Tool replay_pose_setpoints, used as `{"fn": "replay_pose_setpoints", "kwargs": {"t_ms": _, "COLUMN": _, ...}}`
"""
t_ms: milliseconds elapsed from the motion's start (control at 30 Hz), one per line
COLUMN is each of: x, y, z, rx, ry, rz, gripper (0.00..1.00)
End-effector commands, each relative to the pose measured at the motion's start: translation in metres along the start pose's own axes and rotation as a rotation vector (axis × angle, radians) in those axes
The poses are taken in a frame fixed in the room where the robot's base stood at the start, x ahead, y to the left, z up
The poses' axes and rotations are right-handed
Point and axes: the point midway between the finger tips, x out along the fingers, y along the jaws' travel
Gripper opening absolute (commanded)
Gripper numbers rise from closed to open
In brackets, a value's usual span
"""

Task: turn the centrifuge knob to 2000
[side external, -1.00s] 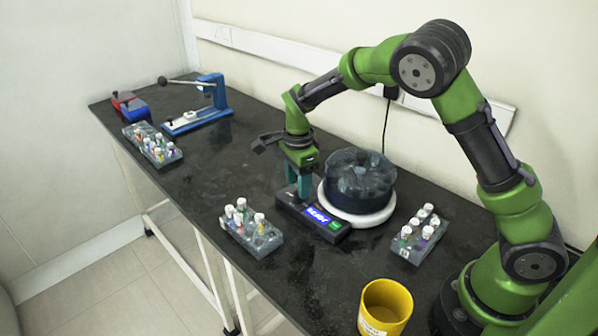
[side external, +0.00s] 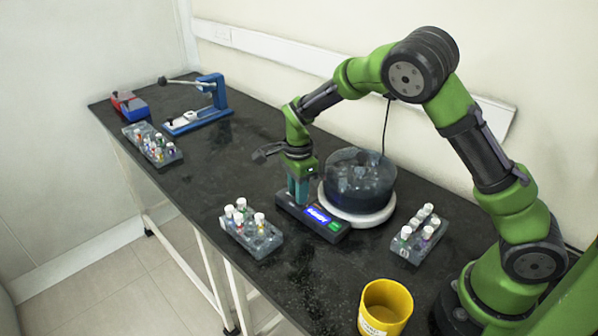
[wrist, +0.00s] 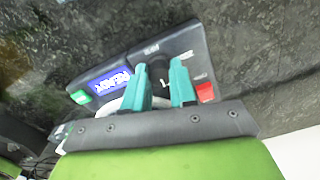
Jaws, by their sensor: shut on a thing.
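The centrifuge (side external: 378,217) stands on the bench, a dark translucent drum on a white round base. Its dark control box (side external: 335,238) is in front, with a lit blue display (side external: 318,214) and a green button (side external: 336,226). The display (wrist: 112,82) shows text that looks like READY in the wrist view. My gripper (side external: 298,198) points down at the left end of the box. In the wrist view my gripper (wrist: 160,74) has its teal fingers on either side of the dark knob (wrist: 157,70), shut on it. The dial marks are mostly unreadable or hidden.
A tube rack (side external: 262,246) stands left of the box and another (side external: 410,252) to the right of the centrifuge. A yellow cup (side external: 385,315) is at the front. A further rack, a blue press (side external: 215,100) and a red-blue box are at the far left.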

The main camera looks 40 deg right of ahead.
Motion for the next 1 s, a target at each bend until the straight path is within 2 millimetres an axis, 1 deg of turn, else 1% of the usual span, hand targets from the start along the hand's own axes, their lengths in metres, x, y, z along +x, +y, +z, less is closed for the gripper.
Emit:
{"fn": "replay_pose_setpoints", "kwargs": {"t_ms": 167, "x": -0.0006, "y": 0.0001, "z": 0.0002, "rx": -0.02, "ry": -0.001, "rz": 0.0, "gripper": 0.0}}
{"fn": "replay_pose_setpoints", "kwargs": {"t_ms": 367, "x": -0.0009, "y": 0.0, "z": -0.0001, "rx": -0.105, "ry": -0.001, "rz": 0.0, "gripper": 0.0}}
{"fn": "replay_pose_setpoints", "kwargs": {"t_ms": 567, "x": -0.0011, "y": 0.0, "z": -0.0002, "rx": -0.259, "ry": -0.002, "rz": -0.001, "gripper": 0.0}}
{"fn": "replay_pose_setpoints", "kwargs": {"t_ms": 1000, "x": -0.0013, "y": 0.0002, "z": -0.0007, "rx": -0.677, "ry": -0.002, "rz": 0.0, "gripper": 0.0}}
